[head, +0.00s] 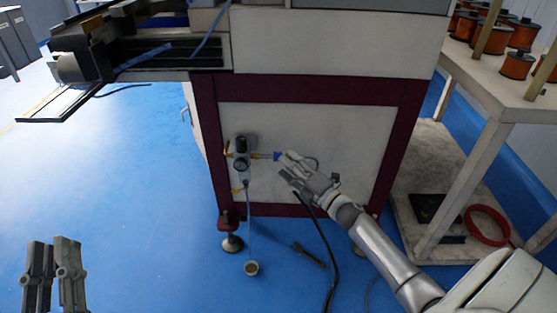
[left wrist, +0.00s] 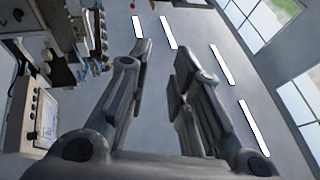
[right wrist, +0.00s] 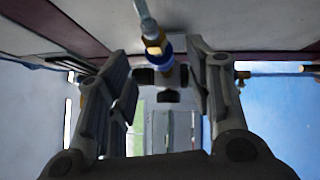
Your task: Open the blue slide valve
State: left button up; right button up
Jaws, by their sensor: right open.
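The blue slide valve (head: 277,156) is a small blue collar on the air line, at the right end of the regulator's brass fitting on the machine's lower panel. In the right wrist view the blue collar (right wrist: 161,56) sits between my right gripper's fingers, below a brass fitting. My right gripper (head: 284,167) is open around or just in front of it, with gaps on both sides. Whether any finger touches it cannot be told. My left gripper (head: 54,243) is empty with its fingers apart, low at the left and far from the valve.
The pressure regulator with gauge (head: 242,160) is left of the valve, with a hose hanging to a small round part (head: 251,268) on the floor. Machine feet (head: 232,243) and a black cable (head: 332,250) are below. A shelf table (head: 497,95) with copper spools stands right. Floor at left is clear.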

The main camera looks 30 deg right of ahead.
aim_at(278, 155)
pick_arm(q)
jog(key=shift+s+r+t+h+b, duration=0.1)
jog(key=shift+s+r+t+b, duration=0.05)
jog(key=shift+s+r+t, duration=0.45)
jog(key=shift+s+r+t+h+b, duration=0.1)
jog(key=shift+s+r+t, duration=0.25)
jog(key=shift+r, duration=0.4)
jog(key=shift+s+r+t+h+b, duration=0.15)
jog(key=shift+s+r+t, duration=0.2)
jog(key=shift+r+t, duration=0.3)
pick_arm(e)
jog(key=shift+x, duration=2.55)
grip_shut()
